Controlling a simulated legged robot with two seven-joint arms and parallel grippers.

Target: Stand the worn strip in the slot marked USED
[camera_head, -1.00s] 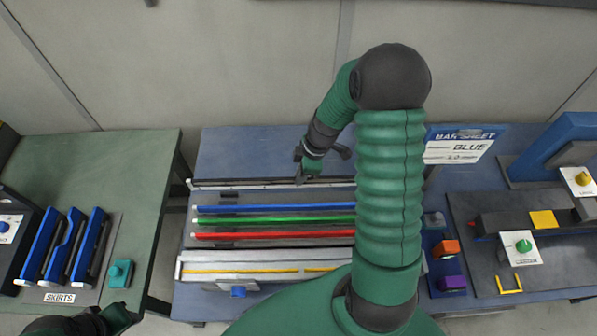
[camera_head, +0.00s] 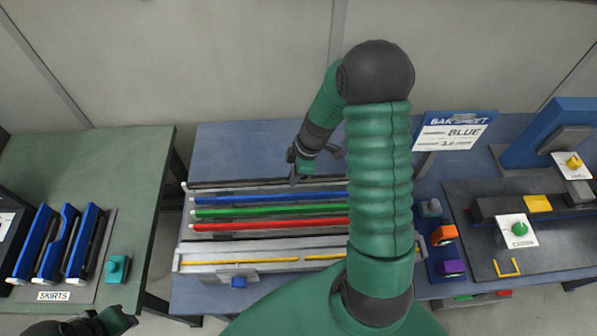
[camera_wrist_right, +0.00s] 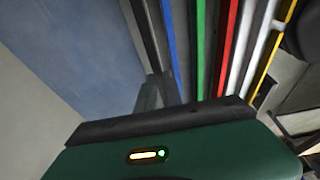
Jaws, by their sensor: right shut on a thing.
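My right gripper (camera_head: 295,178) is at the back of the strip fixture, shut on a long dark strip (camera_head: 235,184) that lies across the back in the head view. In the right wrist view a dark strip (camera_wrist_right: 150,45) runs up beside the blue strip; the fingertips are dim there. I cannot tell whether this strip clears the surface or how worn it is. My left gripper (camera_head: 118,322) is at the bottom left edge, its jaws unclear. No readable USED label shows. A rack with several blue-sided slots (camera_head: 60,245) carries a SKIRTS label (camera_head: 53,296) on the left table.
Blue (camera_head: 270,197), green (camera_head: 270,211) and red (camera_head: 270,225) strips lie in front of the gripper. A pale rail (camera_head: 210,262) lies nearer. A gap separates the green table (camera_head: 100,160) from the blue one.

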